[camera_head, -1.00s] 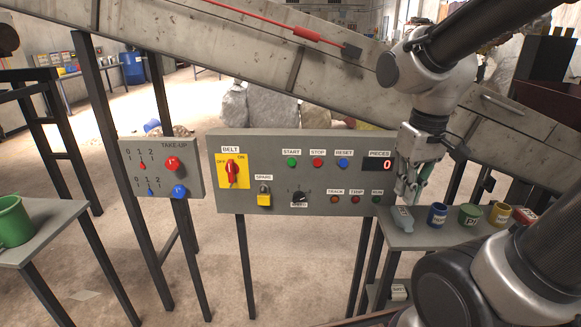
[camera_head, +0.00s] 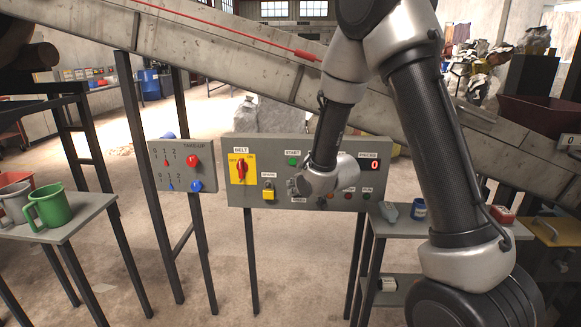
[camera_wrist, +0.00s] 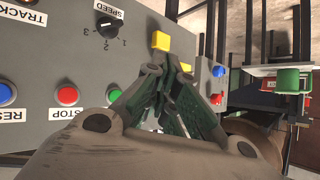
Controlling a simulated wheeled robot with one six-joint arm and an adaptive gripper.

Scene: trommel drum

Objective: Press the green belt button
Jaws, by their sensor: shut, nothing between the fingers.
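The green button (camera_head: 292,161) sits on the grey control panel (camera_head: 215,150) under the START label. In the wrist view the green button (camera_wrist: 114,96) lies just left of my gripper's left finger, partly overlapped by it. My gripper (camera_wrist: 171,66) is shut and empty, in front of the panel, its tips beyond the button toward the yellow parts. I see no contact with the button.
The red belt switch (camera_head: 240,171) on its yellow plate and the yellow padlock (camera_head: 268,193) are left on the panel. The take-up panel (camera_head: 182,180) stands farther left. A green mug (camera_head: 52,208) is on the left table. The conveyor (camera_head: 230,50) slopes across above.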

